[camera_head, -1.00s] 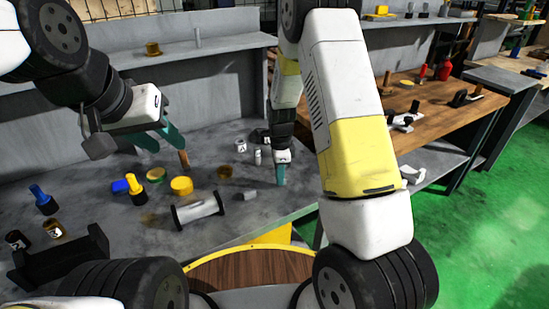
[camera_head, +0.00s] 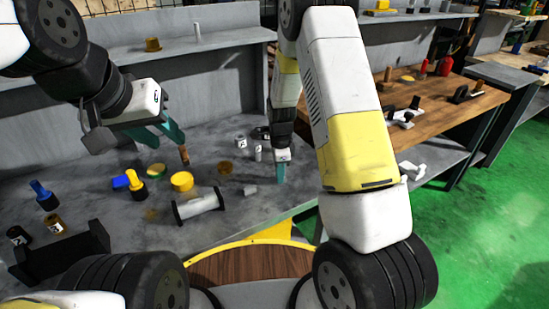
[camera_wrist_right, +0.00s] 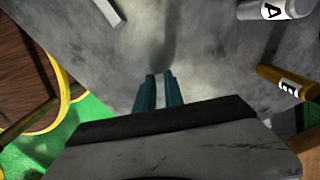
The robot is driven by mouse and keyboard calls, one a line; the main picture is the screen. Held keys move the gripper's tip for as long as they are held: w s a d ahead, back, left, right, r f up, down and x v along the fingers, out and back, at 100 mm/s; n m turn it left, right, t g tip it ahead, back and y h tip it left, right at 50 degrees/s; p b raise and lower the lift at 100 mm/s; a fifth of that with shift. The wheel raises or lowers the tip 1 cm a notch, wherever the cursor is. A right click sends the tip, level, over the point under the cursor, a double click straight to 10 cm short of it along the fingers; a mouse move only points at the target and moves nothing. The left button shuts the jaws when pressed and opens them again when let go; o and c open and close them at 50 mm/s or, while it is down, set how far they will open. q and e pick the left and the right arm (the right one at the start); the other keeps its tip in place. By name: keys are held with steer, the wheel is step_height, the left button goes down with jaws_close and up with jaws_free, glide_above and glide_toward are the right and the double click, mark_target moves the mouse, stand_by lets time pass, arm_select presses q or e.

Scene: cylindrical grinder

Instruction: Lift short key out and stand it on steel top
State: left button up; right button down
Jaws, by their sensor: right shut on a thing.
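My right gripper (camera_head: 280,178) points down, low over the grey steel top (camera_head: 240,226). In the right wrist view its teal fingers (camera_wrist_right: 160,92) are nearly together with a narrow gap. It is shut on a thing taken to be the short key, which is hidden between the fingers. A small light grey block (camera_head: 250,190) lies on the steel top left of this gripper; it also shows at the top left of the wrist view (camera_wrist_right: 104,11). My left gripper (camera_head: 172,134) is open above a brown upright cylinder (camera_head: 184,156), with its fingers apart.
A grey roller with black ends (camera_head: 199,206), a yellow disc (camera_head: 182,181) and blue and yellow tools stand on the left. White labelled cylinders (camera_head: 241,141) stand near my right gripper. In the wrist view a labelled yellow-brown cylinder (camera_wrist_right: 290,84) lies to the right.

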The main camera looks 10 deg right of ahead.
steer(key=c, duration=1.4)
jaws_free()
steer(key=shift+o, duration=0.2)
step_height(320, 180, up, 8)
steer(key=shift+f, duration=0.2)
steer(key=s+d+r+n+t+y, duration=0.1)
steer(key=s+r+n+t, duration=0.1)
steer(key=s+r+n, duration=0.7)
steer(key=s+d+r+n+t+y, duration=0.15)
steer(key=s+r+n, duration=0.35)
steer(key=r, duration=0.9)
steer(key=s+d+r+n+t, duration=0.1)
steer(key=s+n, duration=0.3)
steer(key=s, duration=0.6)
steer(key=shift+r+n+t, duration=0.3)
steer(key=shift+r+t, duration=0.55)
